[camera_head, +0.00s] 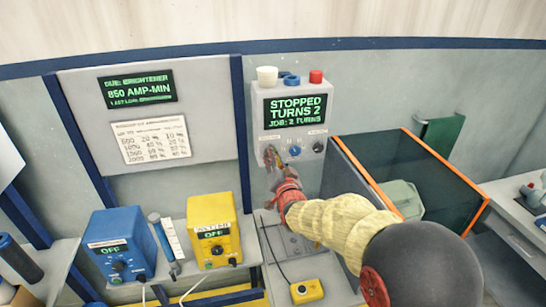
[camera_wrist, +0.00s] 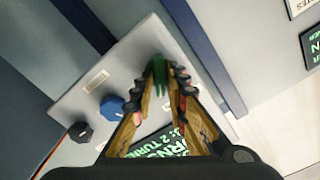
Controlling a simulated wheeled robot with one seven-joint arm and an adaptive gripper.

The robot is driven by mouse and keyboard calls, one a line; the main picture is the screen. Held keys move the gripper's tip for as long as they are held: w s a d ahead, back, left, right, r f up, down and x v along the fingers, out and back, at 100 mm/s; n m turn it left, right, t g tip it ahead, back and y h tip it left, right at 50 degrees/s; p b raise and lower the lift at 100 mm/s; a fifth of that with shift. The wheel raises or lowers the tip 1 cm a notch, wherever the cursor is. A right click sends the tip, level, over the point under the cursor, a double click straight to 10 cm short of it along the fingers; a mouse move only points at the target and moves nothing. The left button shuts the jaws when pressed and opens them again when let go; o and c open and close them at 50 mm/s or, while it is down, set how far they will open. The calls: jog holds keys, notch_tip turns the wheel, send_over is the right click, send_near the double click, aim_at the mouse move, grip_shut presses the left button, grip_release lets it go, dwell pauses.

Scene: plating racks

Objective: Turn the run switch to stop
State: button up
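The grey control box (camera_head: 292,85) stands against the back wall. Its screen (camera_head: 295,110) reads "STOPPED", "TURNS 2", "JOB: 2 TURNS". Below the screen is a row of knobs: a green one at the left, a blue one (camera_head: 295,151) and a black one (camera_head: 318,147). The green knob (camera_wrist: 158,72), which looks like the run switch, shows between my fingertips in the wrist view. My gripper (camera_head: 271,158) reaches the box's lower left and appears shut on this knob, with the fingers hiding much of it. The small labels are unreadable.
An orange-edged dark enclosure (camera_head: 410,165) stands right of the box. A blue power unit (camera_head: 118,245) and a yellow power unit (camera_head: 214,230), both reading "OFF", stand at the left. A yellow pendant (camera_head: 307,291) lies below my arm. A red button (camera_head: 316,76) is on top of the box.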

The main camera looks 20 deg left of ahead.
grip_shut()
jog(key=shift+f+b, duration=0.1)
jog(key=shift+b, duration=0.3)
jog(key=shift+s+a+n+b, duration=0.1)
jog(key=shift+a+n+b, duration=0.05)
jog(key=shift+n+b, duration=2.85)
jog(key=shift+s+a+n+b, duration=0.1)
jog(key=shift+n+b, duration=1.9)
jog(key=shift+n, duration=1.9)
jog(key=shift+o, duration=2)
grip_release()
